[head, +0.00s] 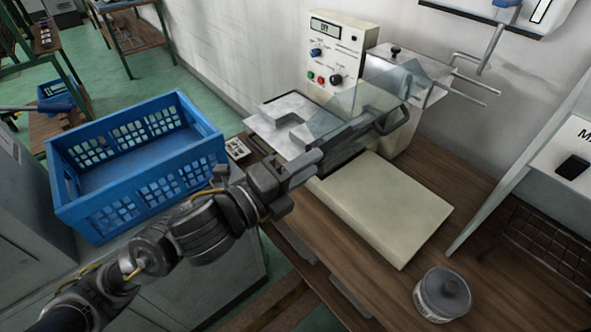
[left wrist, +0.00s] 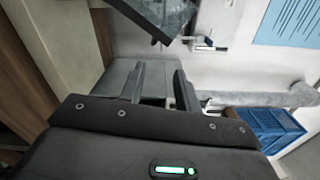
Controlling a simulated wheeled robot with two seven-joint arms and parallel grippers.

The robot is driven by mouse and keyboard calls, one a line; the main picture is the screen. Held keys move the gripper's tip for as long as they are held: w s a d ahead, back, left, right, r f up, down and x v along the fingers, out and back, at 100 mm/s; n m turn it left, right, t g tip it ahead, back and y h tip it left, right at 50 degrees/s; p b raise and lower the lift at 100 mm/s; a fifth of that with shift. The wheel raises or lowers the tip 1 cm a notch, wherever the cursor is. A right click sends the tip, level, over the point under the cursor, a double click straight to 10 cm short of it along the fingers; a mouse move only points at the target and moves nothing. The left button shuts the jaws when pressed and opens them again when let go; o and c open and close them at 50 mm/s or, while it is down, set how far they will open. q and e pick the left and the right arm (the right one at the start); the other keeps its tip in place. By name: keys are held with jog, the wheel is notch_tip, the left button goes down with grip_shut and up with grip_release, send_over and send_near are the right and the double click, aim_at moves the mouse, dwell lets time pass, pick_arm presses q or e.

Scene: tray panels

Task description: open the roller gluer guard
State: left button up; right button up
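The roller gluer stands on the wooden bench, with a cream control panel (head: 338,55) at its back. Its guard (head: 345,103) is a clear panel slanting over the rollers. A dark loop handle (head: 393,119) is at the guard's right side. My left gripper (head: 316,163) is at the machine's front left, short of the handle and to its lower left. In the left wrist view its two fingers (left wrist: 159,88) stand apart, with nothing held between them. The rollers are partly hidden behind the guard and the gripper. My right gripper is in neither view.
A blue crate (head: 140,197) stands left of my left arm. A cream slab (head: 385,208) lies in front of the machine. A lidded tub (head: 442,296) is at the bench's front right. Metal rods (head: 470,88) stick out at the machine's right.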

pick_arm(q)
jog(key=shift+v, duration=1.1)
jog(key=shift+c, duration=0.4)
